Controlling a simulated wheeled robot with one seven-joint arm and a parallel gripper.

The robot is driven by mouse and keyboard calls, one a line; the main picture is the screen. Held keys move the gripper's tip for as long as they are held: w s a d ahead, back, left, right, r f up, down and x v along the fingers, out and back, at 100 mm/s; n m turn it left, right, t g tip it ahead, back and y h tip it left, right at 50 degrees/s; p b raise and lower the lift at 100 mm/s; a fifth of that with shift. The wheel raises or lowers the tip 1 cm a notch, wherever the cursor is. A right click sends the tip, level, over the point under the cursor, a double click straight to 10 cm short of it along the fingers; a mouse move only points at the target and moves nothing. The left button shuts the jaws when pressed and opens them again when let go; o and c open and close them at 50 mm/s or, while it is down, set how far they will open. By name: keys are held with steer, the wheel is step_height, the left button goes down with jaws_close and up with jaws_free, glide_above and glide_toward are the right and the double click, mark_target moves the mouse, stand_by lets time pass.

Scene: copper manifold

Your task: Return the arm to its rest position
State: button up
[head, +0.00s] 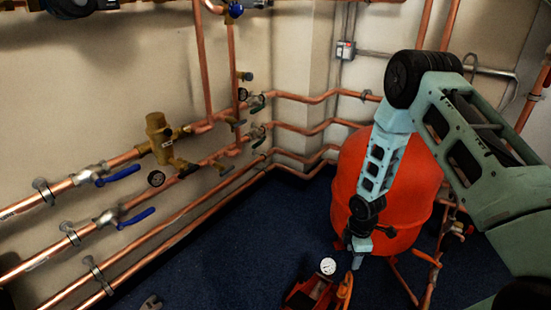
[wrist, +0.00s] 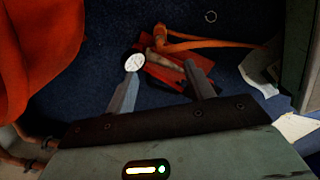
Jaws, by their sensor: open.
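My arm reaches in from the right in the head view and bends down in front of the orange-red tank (head: 412,180). My gripper (head: 354,262) points down at the tank's lower left side, above the floor. In the wrist view my gripper (wrist: 162,78) is open, with its two grey fingers apart and nothing held between them. Beyond the fingertips lies a red tool (wrist: 170,72) with orange handles on the dark blue floor, and a round white dial gauge (wrist: 134,62) shows by the left fingertip. I cannot tell whether the fingers touch them.
Copper pipes (head: 200,165) run along the left wall, with blue-handled valves (head: 118,175) and a brass valve body (head: 160,138). The tank stands close behind my arm. The blue floor (head: 240,240) left of the tank is mostly clear. A white scrap (wrist: 262,70) lies at right in the wrist view.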

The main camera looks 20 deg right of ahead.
steer(key=s+a+r+m, duration=0.2)
steer(key=a+r, duration=0.7)
steer(key=r, duration=0.2)
steer(key=s+a+r+m, duration=0.2)
steer(key=s+a+r, duration=0.1)
steer(key=a+r, duration=0.7)
steer(key=s+a+r+m+p, duration=0.1)
steer(key=s+a+r+m, duration=0.15)
steer(key=s+r, duration=0.65)
steer(key=s+a+r+m, duration=0.1)
steer(key=s+a+r, duration=0.2)
steer(key=s+r, duration=0.55)
step_height(320, 180, up, 34)
steer(key=s+p, duration=0.1)
steer(key=p, duration=3.5)
steer(key=shift+s+f+y, duration=0.25)
steer(key=shift+s+y, duration=0.05)
steer(key=shift+s, duration=0.05)
